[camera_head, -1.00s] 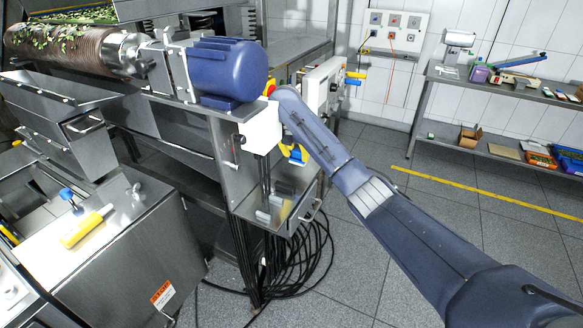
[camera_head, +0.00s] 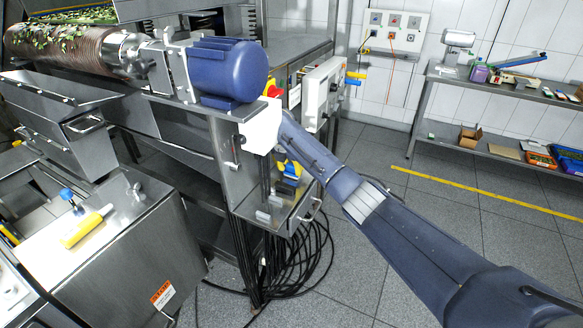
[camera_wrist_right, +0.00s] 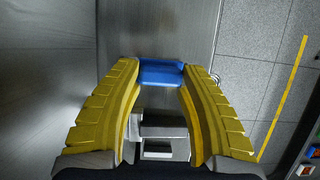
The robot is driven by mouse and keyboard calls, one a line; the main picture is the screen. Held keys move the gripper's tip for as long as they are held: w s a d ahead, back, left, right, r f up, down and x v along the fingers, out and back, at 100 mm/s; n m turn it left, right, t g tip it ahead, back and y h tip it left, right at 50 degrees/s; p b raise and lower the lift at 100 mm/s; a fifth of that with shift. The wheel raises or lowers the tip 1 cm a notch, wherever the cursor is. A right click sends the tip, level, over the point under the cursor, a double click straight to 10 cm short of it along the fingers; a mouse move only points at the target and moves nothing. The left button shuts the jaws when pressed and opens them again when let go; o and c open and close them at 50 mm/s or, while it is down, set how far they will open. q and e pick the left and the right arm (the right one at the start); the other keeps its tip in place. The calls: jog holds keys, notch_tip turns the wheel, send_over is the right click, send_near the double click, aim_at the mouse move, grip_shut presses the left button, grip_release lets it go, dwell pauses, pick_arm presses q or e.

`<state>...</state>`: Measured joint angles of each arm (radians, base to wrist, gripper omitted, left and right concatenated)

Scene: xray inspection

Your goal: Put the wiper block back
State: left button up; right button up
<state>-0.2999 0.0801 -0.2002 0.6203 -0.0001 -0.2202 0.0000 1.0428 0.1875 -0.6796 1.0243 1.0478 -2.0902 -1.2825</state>
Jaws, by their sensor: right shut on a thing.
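A blue block (camera_wrist_right: 161,73), which I take to be the wiper block, sits between the yellow fingertips of my right gripper (camera_wrist_right: 160,70) in the right wrist view. The gripper is shut on it. In the head view my right gripper (camera_head: 289,172) is partly hidden by the white wrist housing. It is above an open metal tray (camera_head: 303,207) on the front of the machine. Grey metal blocks (camera_head: 264,216) stand in the tray, and one also shows between the fingers in the wrist view (camera_wrist_right: 160,128). I cannot tell whether the blue block touches anything below. My left gripper is not in view.
A blue motor (camera_head: 228,70) sits above the tray. A control box with a red button (camera_head: 273,91) is behind my wrist. Black cables (camera_head: 290,265) hang below the tray. A steel cabinet (camera_head: 150,255) stands at left.

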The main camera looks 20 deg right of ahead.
jog(key=o, duration=1.2)
jog(key=shift+v, duration=6.05)
